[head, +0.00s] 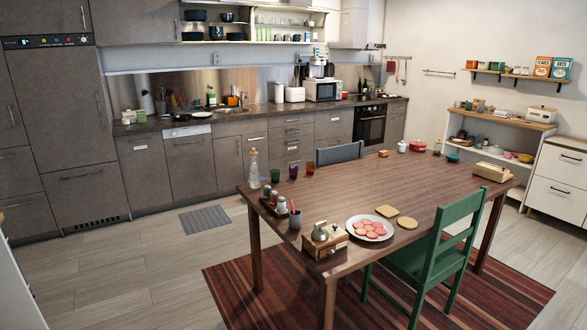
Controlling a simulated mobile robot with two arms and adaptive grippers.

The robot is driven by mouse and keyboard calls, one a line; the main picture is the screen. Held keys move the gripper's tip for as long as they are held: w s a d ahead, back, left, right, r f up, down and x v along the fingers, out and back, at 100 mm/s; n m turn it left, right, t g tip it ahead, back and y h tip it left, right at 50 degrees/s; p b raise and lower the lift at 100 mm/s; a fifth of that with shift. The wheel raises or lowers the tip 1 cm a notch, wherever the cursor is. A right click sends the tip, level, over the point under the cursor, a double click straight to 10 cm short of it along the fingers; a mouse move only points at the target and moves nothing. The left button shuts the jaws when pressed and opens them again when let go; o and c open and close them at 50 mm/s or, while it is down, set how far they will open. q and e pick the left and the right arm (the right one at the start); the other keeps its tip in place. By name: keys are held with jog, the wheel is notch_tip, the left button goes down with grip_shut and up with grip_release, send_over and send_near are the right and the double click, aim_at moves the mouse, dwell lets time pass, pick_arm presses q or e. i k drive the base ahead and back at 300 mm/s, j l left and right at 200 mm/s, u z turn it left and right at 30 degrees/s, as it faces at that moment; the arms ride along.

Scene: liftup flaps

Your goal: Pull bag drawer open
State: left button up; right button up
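No drawer in the head view can be made out as the bag drawer. A stack of grey drawers (292,142) sits in the long counter on the far wall, and its fronts look shut. A white cabinet (562,178) with drawer-like fronts and dark handles stands at the right edge; its visible fronts look shut. Both are well away from me, across the room. Neither of my grippers is in view. No bag is visible.
A wooden table (400,205) with plates, cups and jars fills the middle right. A green chair (435,250) stands at its near side, on a striped rug (270,300). A grey mat (205,219) lies before the counter. Floor at left is clear.

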aim_at(282, 164)
jog(key=i+j+u, duration=0.3)
jog(key=i+u, duration=0.6)
jog(key=i, duration=0.15)
jog(key=i+u, duration=0.3)
jog(key=i, duration=1.5)
jog(key=i+z, duration=0.1)
jog(key=i, duration=0.8)
jog(key=i+j, duration=0.15)
jog(key=i, duration=0.75)
jog(key=i+l+z, duration=0.15)
jog(key=i+z, duration=0.6)
jog(key=i+j+z, duration=0.1)
jog(key=i+z, duration=0.3)
jog(key=i+j+z, duration=0.25)
jog(key=i+z, duration=0.15)
jog(key=i+l+z, duration=0.2)
jog(key=i+z, duration=0.15)
jog(key=i, duration=0.25)
jog(key=i+z, duration=0.35)
jog(key=i, duration=0.2)
jog(key=i+j+z, duration=0.1)
jog(key=i+z, duration=0.25)
jog(key=i, duration=0.25)
